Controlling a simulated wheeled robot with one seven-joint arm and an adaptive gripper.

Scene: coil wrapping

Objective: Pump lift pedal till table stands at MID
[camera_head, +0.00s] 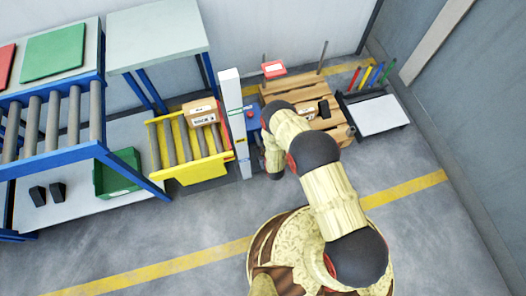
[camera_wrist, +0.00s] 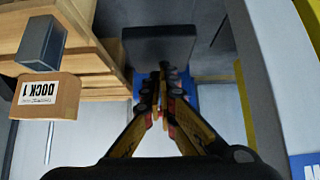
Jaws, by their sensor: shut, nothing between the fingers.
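The yellow roller lift table (camera_head: 189,178) stands low, left of a white post (camera_head: 236,110) with coloured marks. The mark labels are too small to read, so I cannot tell which level the table is at. In the wrist view, a dark flat pad (camera_wrist: 158,46), apparently the pedal, lies ahead with blue parts (camera_wrist: 207,88) by it. My gripper (camera_wrist: 163,75) is shut and empty, its fingertips at the pad's near edge. I cannot tell whether they touch. In the head view, my wrist hangs just right of the post's foot and the fingertips are hidden.
A cardboard box (camera_head: 201,113) rests on the table's rollers. A wooden pallet (camera_head: 328,112) stands right of the post. A box labelled DOCK 1 (camera_wrist: 45,96) shows in the wrist view. Left are a blue-framed conveyor (camera_head: 50,160) and a green bin (camera_head: 118,180). The front floor is clear.

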